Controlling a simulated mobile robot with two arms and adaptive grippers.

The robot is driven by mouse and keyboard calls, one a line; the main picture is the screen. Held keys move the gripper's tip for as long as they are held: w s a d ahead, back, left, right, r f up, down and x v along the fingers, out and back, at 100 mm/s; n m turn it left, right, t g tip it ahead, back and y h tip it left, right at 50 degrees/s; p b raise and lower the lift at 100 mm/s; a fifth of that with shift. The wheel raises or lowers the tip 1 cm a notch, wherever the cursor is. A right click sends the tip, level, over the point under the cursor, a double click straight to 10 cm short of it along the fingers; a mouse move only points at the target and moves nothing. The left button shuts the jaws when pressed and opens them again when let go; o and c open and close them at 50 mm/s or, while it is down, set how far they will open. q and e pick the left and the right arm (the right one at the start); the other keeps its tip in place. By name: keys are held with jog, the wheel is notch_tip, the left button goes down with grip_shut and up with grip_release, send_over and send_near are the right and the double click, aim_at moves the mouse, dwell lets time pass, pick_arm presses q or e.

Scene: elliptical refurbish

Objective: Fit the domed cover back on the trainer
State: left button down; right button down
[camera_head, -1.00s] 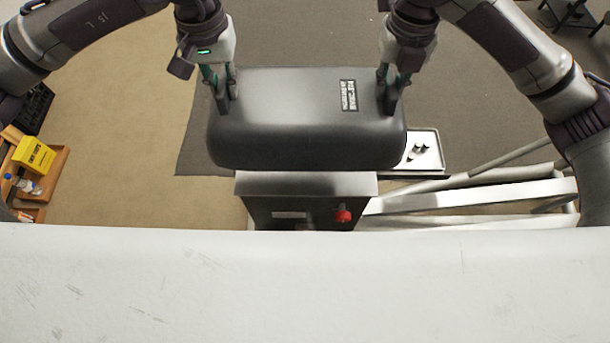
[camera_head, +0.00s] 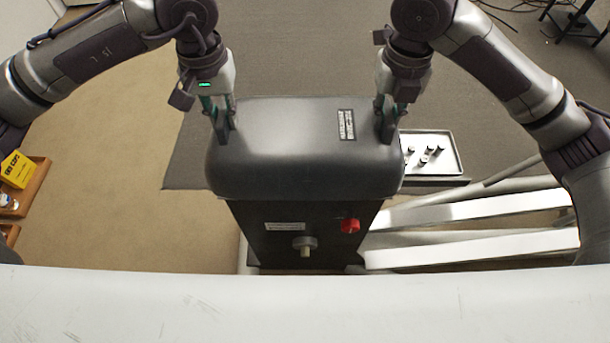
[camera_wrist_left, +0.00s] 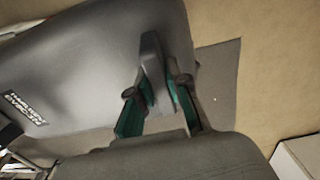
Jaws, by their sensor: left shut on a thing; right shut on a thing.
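The domed cover (camera_head: 285,150) is a dark grey rounded shell with a white printed label. It is level, and its lower front edge meets the top of the trainer's dark housing (camera_head: 275,245) in the head view. I cannot tell whether it is fully seated. The housing shows a red knob, a grey knob and a pale label. My left gripper (camera_head: 222,124) is shut on the cover's left edge. My right gripper (camera_head: 388,122) is shut on its right edge. The left wrist view shows the cover (camera_wrist_left: 95,70) beside my left gripper (camera_wrist_left: 160,90).
A black-rimmed tray (camera_head: 452,154) with several small parts lies right of the housing. Pale trainer bars (camera_head: 480,212) run out to the right. A yellow box (camera_head: 17,170) stands in a wooden holder at far left. The tan floor (camera_head: 120,160) at left is clear.

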jog(key=shift+r, duration=0.1)
dwell(0.3)
